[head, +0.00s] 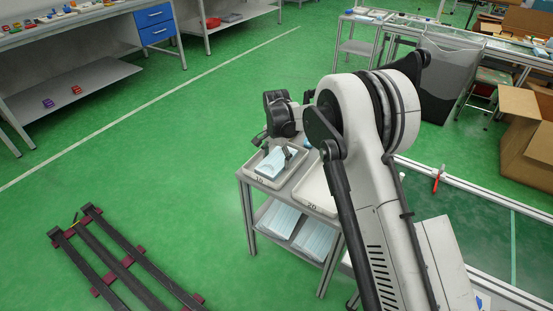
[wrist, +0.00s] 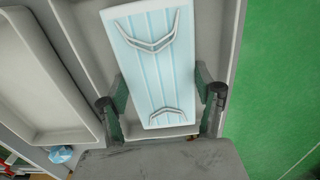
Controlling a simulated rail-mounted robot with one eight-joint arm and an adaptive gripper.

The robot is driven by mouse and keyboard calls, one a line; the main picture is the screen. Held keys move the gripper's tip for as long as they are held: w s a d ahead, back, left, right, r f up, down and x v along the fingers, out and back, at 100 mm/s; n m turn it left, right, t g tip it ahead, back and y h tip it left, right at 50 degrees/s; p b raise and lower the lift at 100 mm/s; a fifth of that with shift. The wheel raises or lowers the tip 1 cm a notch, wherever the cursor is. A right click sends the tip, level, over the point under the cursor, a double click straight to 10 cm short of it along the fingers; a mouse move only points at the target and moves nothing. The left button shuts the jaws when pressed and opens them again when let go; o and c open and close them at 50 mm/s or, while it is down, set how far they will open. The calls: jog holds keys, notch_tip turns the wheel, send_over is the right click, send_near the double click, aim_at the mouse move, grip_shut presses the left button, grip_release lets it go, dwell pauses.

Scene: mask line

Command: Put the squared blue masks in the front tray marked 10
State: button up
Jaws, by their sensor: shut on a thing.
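The squared light-blue mask stack (wrist: 160,60) lies between the two fingers of my gripper (wrist: 160,82) in the wrist view, with pale straps on top. My gripper is shut on its long sides. In the head view the mask stack (head: 275,164) is low inside the front tray marked 10 (head: 262,181). The tray's pale rim shows around it in the wrist view (wrist: 229,60). I cannot tell whether the stack rests on the tray floor.
A tray marked 20 (head: 314,201) stands to the right, partly behind my arm. More blue masks (head: 278,217) lie on the shelf below. A grey bin (head: 449,80) and a cardboard box (head: 527,135) stand at right.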

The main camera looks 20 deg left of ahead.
aim_at(277, 159)
jog(key=o, duration=1)
jog(key=shift+c, duration=0.2)
notch_tip(277, 159, up, 12)
jog(key=p, duration=0.2)
jog(key=shift+r, duration=0.1)
